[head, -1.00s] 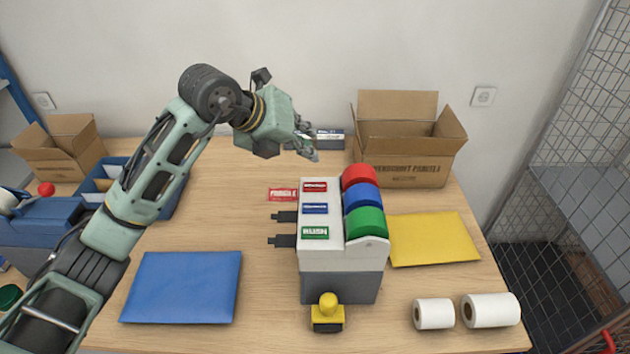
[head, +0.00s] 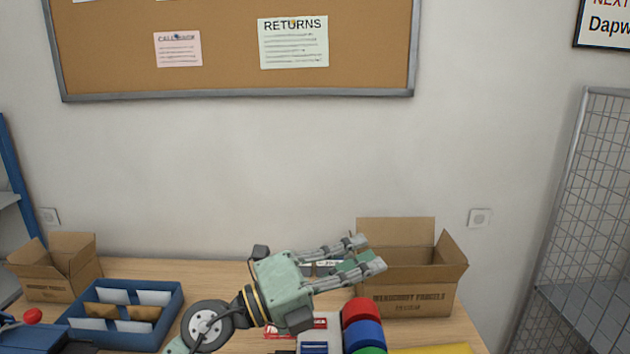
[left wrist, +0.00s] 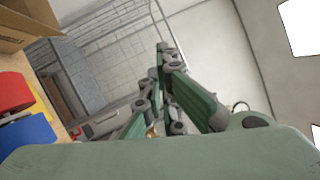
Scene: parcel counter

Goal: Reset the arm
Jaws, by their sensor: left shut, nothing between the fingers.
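My left gripper (head: 368,257) is in the middle of the head view, its arm coming from the lower left. It points right and is shut and empty, above the back of the counter. Its fingers overlap the left part of the large open carton in the picture. In the left wrist view the fingers of my left gripper (left wrist: 163,50) come together at the tips, with nothing between them. My right gripper is not in view.
The large carton (head: 410,290) stands at the back right. A dispenser with red (head: 362,311), blue and green rolls is below the gripper. A blue tray (head: 75,325) and smaller carton (head: 60,278) are at left. A wire cage (head: 590,220) stands at right.

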